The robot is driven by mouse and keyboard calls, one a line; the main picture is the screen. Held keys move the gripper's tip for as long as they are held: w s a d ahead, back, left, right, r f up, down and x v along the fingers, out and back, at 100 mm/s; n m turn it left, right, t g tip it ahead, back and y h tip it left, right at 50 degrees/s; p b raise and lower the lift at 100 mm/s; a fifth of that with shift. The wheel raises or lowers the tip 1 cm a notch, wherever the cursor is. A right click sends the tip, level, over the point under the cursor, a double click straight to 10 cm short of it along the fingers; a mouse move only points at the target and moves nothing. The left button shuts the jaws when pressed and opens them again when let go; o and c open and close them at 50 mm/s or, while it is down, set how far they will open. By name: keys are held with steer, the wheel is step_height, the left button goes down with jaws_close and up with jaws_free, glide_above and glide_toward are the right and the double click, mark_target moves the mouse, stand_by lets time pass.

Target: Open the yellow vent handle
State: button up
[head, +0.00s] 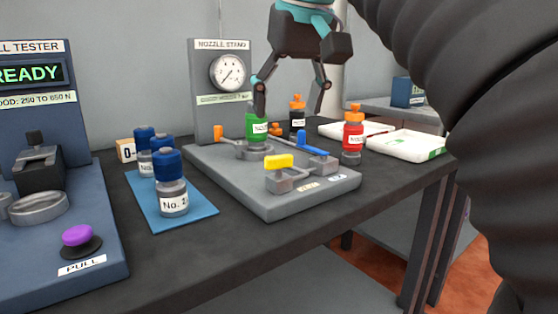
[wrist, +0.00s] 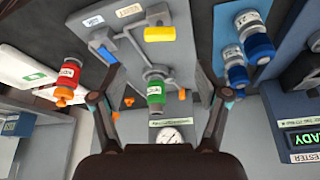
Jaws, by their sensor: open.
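The yellow vent handle (head: 279,161) sits on a grey block at the front of the grey nozzle stand base (head: 262,203). It also shows at the top of the wrist view (wrist: 160,34), lying across its block. My gripper (head: 292,104) is open and empty, above and behind the yellow handle, near the green bottle (head: 257,124). In the wrist view the green bottle (wrist: 156,94) shows between the spread fingers (wrist: 160,112). A blue handle (head: 317,149) is on the base to the right of the yellow one, and an orange part (head: 225,132) is at the base's far left.
A gauge panel (head: 228,73) stands behind the base. A red bottle (head: 353,137) stands at its right, and a dark orange-topped bottle (head: 297,116) behind. Blue-capped bottles (head: 171,183) stand on a blue mat (head: 203,213) at left. The table front edge is clear.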

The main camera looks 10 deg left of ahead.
mark_target(279, 156)
steer(key=b+x, duration=0.3)
steer(key=x, duration=0.6)
steer(key=shift+w+f, duration=0.1)
steer(key=shift+f, duration=0.05)
